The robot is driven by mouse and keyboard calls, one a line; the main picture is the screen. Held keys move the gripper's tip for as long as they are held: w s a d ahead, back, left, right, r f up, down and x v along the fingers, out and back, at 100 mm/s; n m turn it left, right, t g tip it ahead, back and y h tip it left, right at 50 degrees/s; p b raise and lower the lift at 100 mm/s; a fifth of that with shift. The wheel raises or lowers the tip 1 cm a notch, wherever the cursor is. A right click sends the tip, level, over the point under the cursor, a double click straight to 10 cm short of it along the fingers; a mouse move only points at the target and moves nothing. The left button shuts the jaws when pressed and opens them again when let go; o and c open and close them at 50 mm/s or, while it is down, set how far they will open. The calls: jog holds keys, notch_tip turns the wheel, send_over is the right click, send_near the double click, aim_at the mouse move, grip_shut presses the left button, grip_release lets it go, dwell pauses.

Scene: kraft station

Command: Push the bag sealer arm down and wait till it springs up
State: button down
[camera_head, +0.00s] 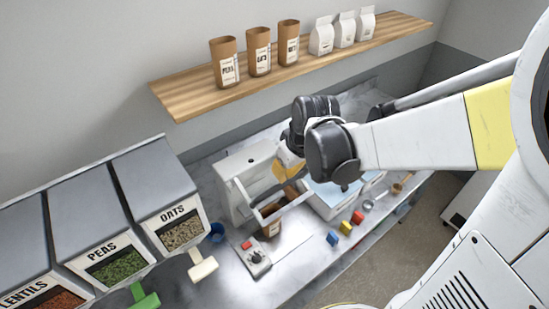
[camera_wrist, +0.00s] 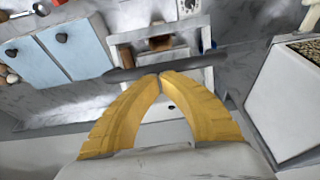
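The bag sealer (camera_head: 240,183) is a white machine on the counter, with a white frame-like arm (camera_head: 282,208) reaching out from its front. In the wrist view a dark bar (camera_wrist: 190,70) lies across the sealer. A brown kraft bag (camera_head: 272,229) stands at the sealer below the arm, partly hidden; its brown top shows in the wrist view (camera_wrist: 160,43). My gripper (camera_wrist: 161,75) has its yellow fingertips together, right at the dark bar; I cannot tell whether they touch it. In the head view my gripper (camera_head: 287,167) is just above the sealer arm, partly hidden by my wrist.
Dispensers of oats (camera_head: 182,232), peas (camera_head: 115,262) and lentils stand left. A wooden shelf (camera_head: 190,93) holds bags above.

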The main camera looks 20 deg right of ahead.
aim_at(293, 202)
jog(key=s+f+t+b, duration=0.1)
jog(key=f+b, duration=0.1)
jog(key=b, duration=0.1)
jog(key=s+f+t+y+b, duration=0.1)
jog(key=f+t+b, duration=0.1)
jog(key=f+b, duration=0.1)
jog(key=s+d+f+t+b, duration=0.1)
jog(key=f+t+b, duration=0.1)
jog(key=f+b, duration=0.1)
jog(key=shift+s+d+f+y+b, duration=0.1)
jog(key=shift+s+y+b, duration=0.2)
jog(key=shift+b, duration=0.35)
notch_tip(293, 202, down, 9)
jog(key=w+t+b, duration=0.1)
jog(key=t+b, duration=0.1)
jog(key=b, duration=0.9)
jog(key=shift+w+a+r+t+y+b, duration=0.2)
jog(key=shift+a+t+y+b, duration=0.1)
jog(key=shift+y, duration=0.1)
